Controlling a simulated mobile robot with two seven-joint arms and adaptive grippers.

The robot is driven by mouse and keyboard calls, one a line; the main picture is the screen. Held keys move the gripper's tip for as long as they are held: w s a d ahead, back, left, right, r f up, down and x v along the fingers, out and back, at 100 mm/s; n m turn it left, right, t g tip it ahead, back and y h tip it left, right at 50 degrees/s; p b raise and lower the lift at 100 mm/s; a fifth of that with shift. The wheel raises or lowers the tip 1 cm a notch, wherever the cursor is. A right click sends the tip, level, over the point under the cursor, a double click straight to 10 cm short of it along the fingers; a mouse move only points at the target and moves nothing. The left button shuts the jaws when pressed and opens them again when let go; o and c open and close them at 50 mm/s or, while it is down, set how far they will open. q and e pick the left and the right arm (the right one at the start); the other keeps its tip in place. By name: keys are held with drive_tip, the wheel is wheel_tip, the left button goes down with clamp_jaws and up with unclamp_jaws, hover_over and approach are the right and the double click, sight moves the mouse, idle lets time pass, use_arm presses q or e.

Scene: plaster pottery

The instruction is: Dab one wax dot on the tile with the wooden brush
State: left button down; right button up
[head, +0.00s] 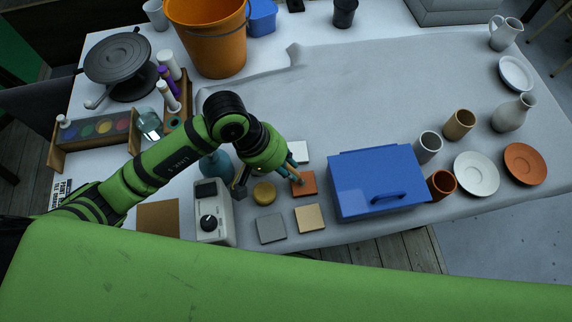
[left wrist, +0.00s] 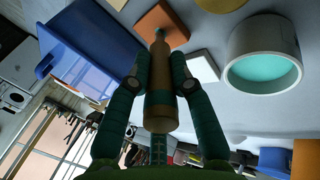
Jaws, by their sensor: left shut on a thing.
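My left gripper (head: 289,172) is shut on the wooden brush (left wrist: 160,88), gripping its thick handle. The brush's narrow end points at the terracotta tile (head: 304,185), which also shows at the top of the left wrist view (left wrist: 163,24). The tip overlaps the tile's surface there; I cannot tell whether it touches. No dot can be made out on the tile. A round white pot with a teal inside (left wrist: 264,52) stands to the right in the left wrist view; my arm seems to hide it in the head view. My right gripper is not in view.
A white tile (head: 299,152), a beige tile (head: 310,218), a grey tile (head: 271,229) and a round yellow piece (head: 264,193) lie around. A blue box (head: 376,183) stands close on the right, a white device with a dial (head: 211,212) on the left.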

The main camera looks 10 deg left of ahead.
sight(286, 163)
use_arm(q)
drive_tip(key=shift+r, duration=0.1)
idle(0.5)
drive_tip(key=shift+r+p, duration=1)
drive_tip(key=shift+r, duration=1.2)
